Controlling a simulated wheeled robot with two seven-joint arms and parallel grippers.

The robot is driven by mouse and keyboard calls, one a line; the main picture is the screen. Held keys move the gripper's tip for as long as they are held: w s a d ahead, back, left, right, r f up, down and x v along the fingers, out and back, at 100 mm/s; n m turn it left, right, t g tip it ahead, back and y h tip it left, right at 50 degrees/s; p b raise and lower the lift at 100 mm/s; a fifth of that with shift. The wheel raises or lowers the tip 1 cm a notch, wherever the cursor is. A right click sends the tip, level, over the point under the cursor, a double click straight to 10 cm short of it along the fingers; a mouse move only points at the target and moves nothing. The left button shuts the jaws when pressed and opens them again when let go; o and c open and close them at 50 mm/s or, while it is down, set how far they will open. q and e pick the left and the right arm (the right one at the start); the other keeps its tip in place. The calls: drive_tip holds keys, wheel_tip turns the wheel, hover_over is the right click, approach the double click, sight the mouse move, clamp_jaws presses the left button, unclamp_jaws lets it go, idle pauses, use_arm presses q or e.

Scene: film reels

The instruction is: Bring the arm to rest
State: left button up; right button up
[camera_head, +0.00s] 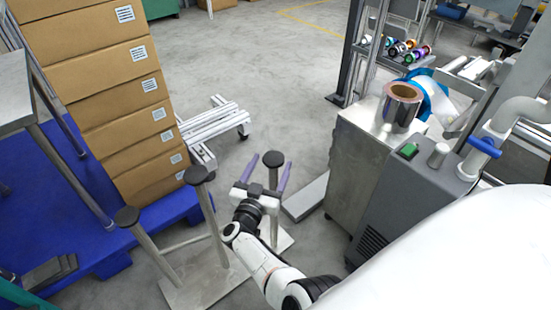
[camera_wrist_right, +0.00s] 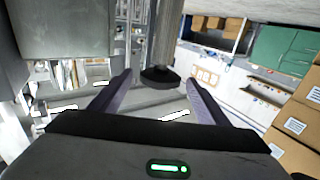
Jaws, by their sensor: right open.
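My right gripper (camera_head: 265,178) is open, with its two purple-grey fingers apart. It is held in front of me over the floor, beside the metal stand (camera_head: 200,291) with several black-topped posts. One post's black cap (camera_head: 273,158) shows between or just behind the fingers; I cannot tell the exact gap. In the right wrist view the open fingers (camera_wrist_right: 158,98) have a dark-capped post (camera_wrist_right: 160,77) beyond them, and nothing is gripped. My left gripper is not in view.
Stacked cardboard boxes (camera_head: 103,88) stand on a blue pallet (camera_head: 160,215) at left. A metal cabinet (camera_head: 352,160) at right carries a film reel (camera_head: 402,104). A grey machine (camera_head: 412,195) stands in front of it. Several coloured reels (camera_head: 408,50) sit farther back.

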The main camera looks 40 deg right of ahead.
drive_tip(key=shift+s+a, duration=0.15)
drive_tip(key=shift+a, duration=0.05)
idle(0.4)
